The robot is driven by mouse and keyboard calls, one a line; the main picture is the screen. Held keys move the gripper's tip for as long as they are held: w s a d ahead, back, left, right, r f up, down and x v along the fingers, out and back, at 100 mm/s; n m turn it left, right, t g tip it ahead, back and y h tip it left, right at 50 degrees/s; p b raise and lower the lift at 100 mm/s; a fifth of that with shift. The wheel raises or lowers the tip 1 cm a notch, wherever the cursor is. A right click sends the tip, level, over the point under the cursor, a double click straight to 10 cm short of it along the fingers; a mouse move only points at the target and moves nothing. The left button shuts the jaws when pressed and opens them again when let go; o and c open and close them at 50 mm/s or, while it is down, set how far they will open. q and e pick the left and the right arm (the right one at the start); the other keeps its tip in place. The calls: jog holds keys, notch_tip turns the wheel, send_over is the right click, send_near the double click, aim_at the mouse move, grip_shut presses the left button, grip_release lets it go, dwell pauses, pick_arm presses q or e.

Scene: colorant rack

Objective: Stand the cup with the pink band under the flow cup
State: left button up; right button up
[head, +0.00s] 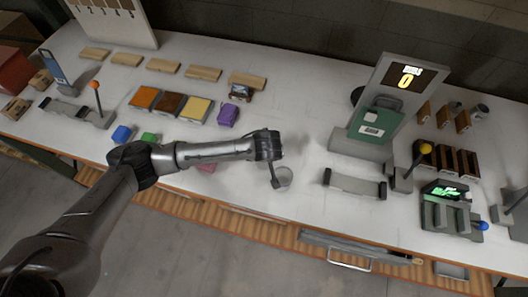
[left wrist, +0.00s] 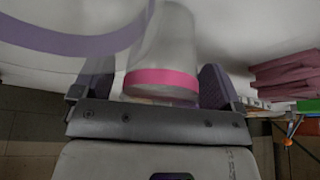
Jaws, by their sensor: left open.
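The cup with the pink band (left wrist: 160,82) is pale and translucent in the left wrist view. It stands between the two purple-grey fingers of my left gripper (left wrist: 155,88), which are apart. I cannot tell whether either finger touches it. In the head view my left gripper (head: 276,183) is low over the front middle of the table, beside a small clear cup (head: 284,178), partly hidden by the gripper. Its band colour is not visible there. I cannot single out the flow cup with certainty. My right gripper is not in view.
A curved purple band (left wrist: 75,42) crosses the upper left of the left wrist view, close and blurred. Right of the gripper stand a grey bracket (head: 355,187) and a green unit (head: 374,124) below a display reading 0. Coloured blocks (head: 170,104) lie left. The table front edge is near.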

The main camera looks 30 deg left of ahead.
pick_arm(q)
jog(key=shift+r, duration=0.3)
jog(key=p+v, duration=0.1)
jog(key=v, duration=1)
jog(key=shift+r, duration=0.4)
jog(key=shift+s+d, duration=0.1)
